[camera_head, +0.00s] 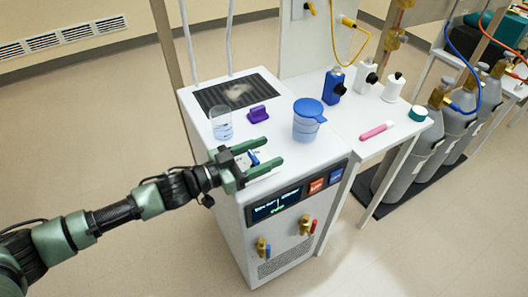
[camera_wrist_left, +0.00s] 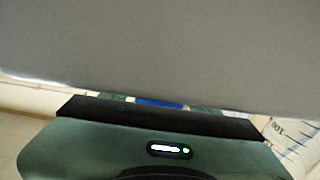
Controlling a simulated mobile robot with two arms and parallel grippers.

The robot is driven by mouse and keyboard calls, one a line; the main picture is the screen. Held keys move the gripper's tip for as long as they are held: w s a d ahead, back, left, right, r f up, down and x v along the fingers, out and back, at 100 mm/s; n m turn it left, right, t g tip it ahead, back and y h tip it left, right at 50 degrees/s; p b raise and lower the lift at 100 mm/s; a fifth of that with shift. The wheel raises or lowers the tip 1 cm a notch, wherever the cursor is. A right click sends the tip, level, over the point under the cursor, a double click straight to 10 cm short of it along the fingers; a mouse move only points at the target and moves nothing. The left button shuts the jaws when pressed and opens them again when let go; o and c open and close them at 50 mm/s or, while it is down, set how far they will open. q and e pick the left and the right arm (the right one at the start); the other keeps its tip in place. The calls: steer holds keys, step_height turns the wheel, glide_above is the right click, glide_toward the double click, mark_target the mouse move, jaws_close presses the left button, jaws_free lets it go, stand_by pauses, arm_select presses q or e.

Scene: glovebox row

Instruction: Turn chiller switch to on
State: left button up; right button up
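The chiller (camera_head: 225,215) is a white box unit with a dark lit display (camera_head: 276,205) on its upper front. An orange-red square (camera_head: 316,186) and a blue square (camera_head: 336,175) sit right of the display; I cannot tell whether either is the switch. My left gripper (camera_head: 268,159) is at the top front edge of the chiller, its two green fingers apart. A small blue piece (camera_head: 254,158) shows between the fingers, and a blue strip (camera_wrist_left: 160,102) shows in the wrist view. I cannot tell what it is. A grey surface (camera_wrist_left: 160,50) fills most of that view. My right gripper is out of view.
On the chiller stand a beaker (camera_head: 221,123), a purple block (camera_head: 258,114) and a blue-lidded container (camera_head: 307,120). Brass taps (camera_head: 262,247) stick out of its front. Bottles (camera_head: 334,87) and a pink tube (camera_head: 376,131) are on the adjoining table. Gas cylinders (camera_head: 462,120) stand at right.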

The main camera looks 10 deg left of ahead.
arm_select(q)
steer(key=c, duration=1.1)
steer(key=shift+r+m+g, duration=0.1)
steer(key=shift+m+g, duration=0.2)
steer(key=shift+g, duration=0.1)
steer(key=shift+d+m+g+h+p, duration=0.1)
steer(key=shift+m+g+h+p, duration=0.2)
steer(key=shift+h+p, duration=0.1)
steer(key=shift+s+m+g+h, duration=0.15)
steer(key=shift+m+g+h, duration=0.4)
steer(key=shift+g, duration=0.35)
steer(key=g, duration=0.1)
steer(key=m+g, duration=0.1)
steer(key=m+g+h, duration=0.1)
steer(key=shift+s+d, duration=0.2)
steer(key=shift+s, duration=0.05)
steer(key=shift+s+m+g+h+b, duration=0.15)
steer(key=shift+m+g+b, duration=0.15)
steer(key=shift+m+g, duration=0.25)
steer(key=shift+s+m+g+h+b, duration=0.15)
steer(key=shift+m+g+b, duration=0.15)
steer(key=shift+g, duration=0.45)
